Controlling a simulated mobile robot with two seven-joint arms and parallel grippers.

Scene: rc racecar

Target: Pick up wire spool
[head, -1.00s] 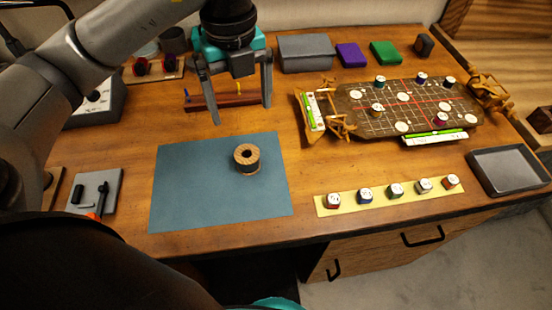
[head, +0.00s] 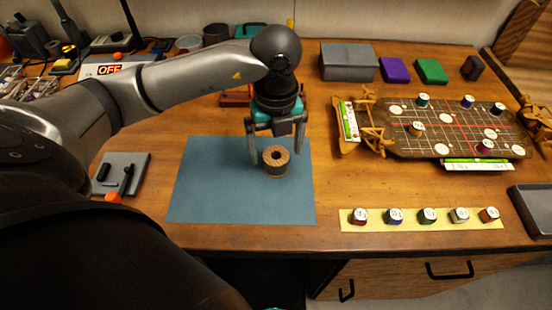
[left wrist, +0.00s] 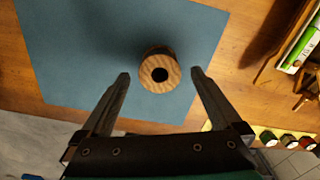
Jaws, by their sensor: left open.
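The wire spool (head: 276,161) stands upright on the blue mat (head: 210,190), with a light wooden top flange, a dark centre hole and dark wire around its core. My left gripper (head: 276,157) is open and points down at the spool, its fingers just behind and to either side of it in the head view. In the left wrist view the spool (left wrist: 159,72) lies between and slightly beyond the open fingertips (left wrist: 160,74), with gaps on both sides. I cannot tell how high the fingertips are above the mat. My right gripper is not in view.
Right of the mat lies a yellow strip (head: 420,224) with several small labelled pieces. A game-like chassis board (head: 450,130) with wooden frames is behind it. A grey box (head: 348,62) stands at the back, a grey tray (head: 530,208) at the right edge.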

